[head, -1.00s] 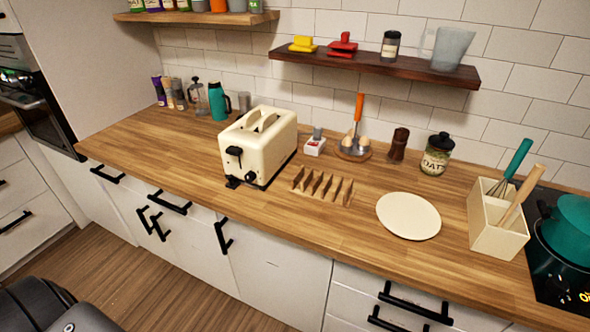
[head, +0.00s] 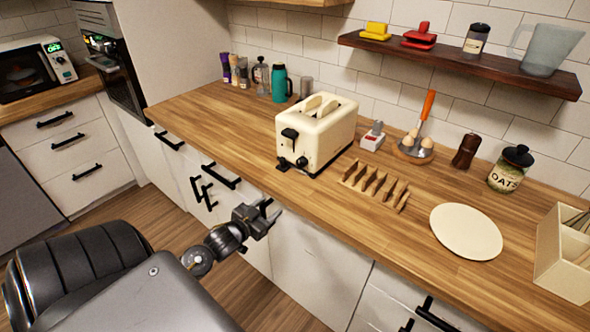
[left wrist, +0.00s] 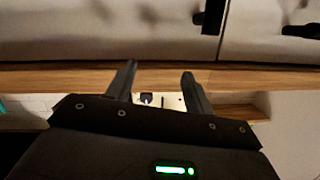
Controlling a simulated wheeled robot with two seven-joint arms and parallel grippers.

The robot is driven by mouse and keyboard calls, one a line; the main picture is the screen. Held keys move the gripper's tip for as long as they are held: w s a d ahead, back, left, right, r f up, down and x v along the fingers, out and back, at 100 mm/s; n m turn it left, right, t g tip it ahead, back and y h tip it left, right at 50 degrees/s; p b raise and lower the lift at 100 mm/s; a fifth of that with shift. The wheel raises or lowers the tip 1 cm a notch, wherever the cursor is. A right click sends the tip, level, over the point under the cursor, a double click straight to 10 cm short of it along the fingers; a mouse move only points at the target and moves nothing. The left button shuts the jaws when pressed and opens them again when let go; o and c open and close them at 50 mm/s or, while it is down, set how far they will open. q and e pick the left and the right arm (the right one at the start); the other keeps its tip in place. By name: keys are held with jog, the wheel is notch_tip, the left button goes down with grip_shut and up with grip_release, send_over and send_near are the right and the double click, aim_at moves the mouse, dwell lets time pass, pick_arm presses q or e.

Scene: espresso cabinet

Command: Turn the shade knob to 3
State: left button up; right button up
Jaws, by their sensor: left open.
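A cream toaster (head: 318,135) stands on the wooden counter, its narrow end toward the front edge. That end carries a dark lever (head: 289,134) and, low down, a small dark knob (head: 301,162), which I take for the shade knob. Its markings are too small to read. Pale shapes show in the top slots. My left gripper (head: 268,209) is open and empty, in front of the cabinet doors, below and in front of the toaster and apart from it. Its two spread fingers show in the left wrist view (left wrist: 160,82). My right gripper is out of view.
A wooden toast rack (head: 375,185) and a red-and-white box (head: 373,137) stand right of the toaster. A cream plate (head: 466,232) lies farther right. Black handles (head: 222,176) stick out from the cabinet fronts.

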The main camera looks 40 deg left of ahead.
pick_arm(q)
jog(key=m+t+h, duration=0.1)
jog(key=t, duration=0.1)
send_near(300, 164)
jog(key=w+p, duration=0.1)
jog(key=w, duration=0.2)
jog(key=w+p, duration=0.1)
jog(key=w, duration=0.3)
jog(key=shift+a, duration=0.2)
jog(key=shift+w+f, duration=0.1)
jog(key=shift+w, duration=0.35)
jog(key=c, duration=1)
